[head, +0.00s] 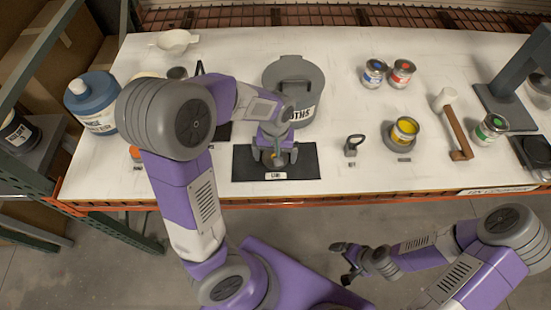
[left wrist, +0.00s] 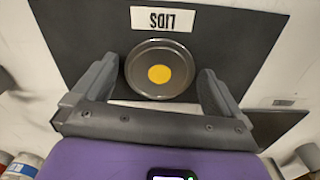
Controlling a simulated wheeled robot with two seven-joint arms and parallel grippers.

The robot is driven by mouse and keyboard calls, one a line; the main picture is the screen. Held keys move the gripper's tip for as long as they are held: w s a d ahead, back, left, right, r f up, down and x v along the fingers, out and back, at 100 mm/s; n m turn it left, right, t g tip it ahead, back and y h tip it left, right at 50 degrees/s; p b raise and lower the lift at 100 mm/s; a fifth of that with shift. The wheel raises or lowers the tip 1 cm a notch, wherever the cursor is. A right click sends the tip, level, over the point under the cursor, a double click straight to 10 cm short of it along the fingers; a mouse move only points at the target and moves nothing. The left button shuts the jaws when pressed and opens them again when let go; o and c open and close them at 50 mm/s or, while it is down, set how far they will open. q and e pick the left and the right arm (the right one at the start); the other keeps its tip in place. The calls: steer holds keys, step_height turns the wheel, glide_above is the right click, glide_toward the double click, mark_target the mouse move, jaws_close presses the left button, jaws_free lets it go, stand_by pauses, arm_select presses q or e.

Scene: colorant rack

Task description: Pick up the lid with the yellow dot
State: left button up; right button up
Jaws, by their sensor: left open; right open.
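The lid with the yellow dot (left wrist: 159,88) is a round dark metal disc lying on the black mat (head: 305,172), below the white LIDS label (left wrist: 163,19) in the left wrist view. My left gripper (head: 275,158) is open above the mat, and its fingers lie on either side of the lid in the left wrist view. I cannot tell whether the fingers touch it. In the head view the gripper mostly hides the lid. My right gripper (head: 348,262) is open and empty, in front of the table's front edge.
A grey lidded bin (head: 305,75) stands behind the mat. To the right are a black-handled tool (head: 353,145), an open can of yellow paint (head: 404,130), a mallet (head: 457,130) and several small cans. A blue jug (head: 92,105) stands at the left.

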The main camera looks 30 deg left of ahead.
arm_select(q)
steer(key=shift+f, duration=0.1)
steer(key=shift+c, duration=0.2)
steer(key=c, duration=0.9)
